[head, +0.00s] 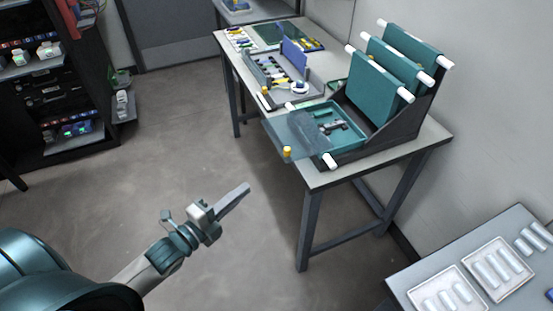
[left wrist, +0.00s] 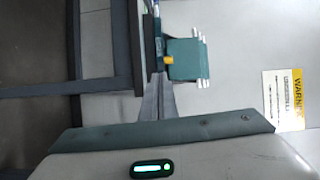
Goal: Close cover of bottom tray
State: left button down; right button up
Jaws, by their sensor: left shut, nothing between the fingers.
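The bottom tray (head: 348,143) is a teal tray low in a dark stand on the table. Its cover (head: 297,137) is a translucent panel, swung open and sticking out to the left past the table edge. A yellow knob (head: 287,153) sits near the cover's outer edge; a yellow piece (left wrist: 169,60) also shows in the left wrist view. My left gripper (head: 243,190) is shut and empty over the floor, left of and below the cover, apart from it. Its fingers (left wrist: 157,98) show in the left wrist view. My right gripper is not in view.
Several teal trays (head: 378,88) with white end knobs stand upright above the bottom tray. A grey workstation tray (head: 283,78) lies behind on the table (head: 318,180). Another table (head: 470,255) with white trays is at lower right. Open floor surrounds my left gripper.

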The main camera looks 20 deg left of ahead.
aim_at(285, 153)
pick_arm(q)
jog(key=shift+d+r+m, duration=0.15)
jog(key=shift+r, duration=0.4)
jog(key=shift+d+r+m, duration=0.15)
jog(key=shift+r, duration=0.35)
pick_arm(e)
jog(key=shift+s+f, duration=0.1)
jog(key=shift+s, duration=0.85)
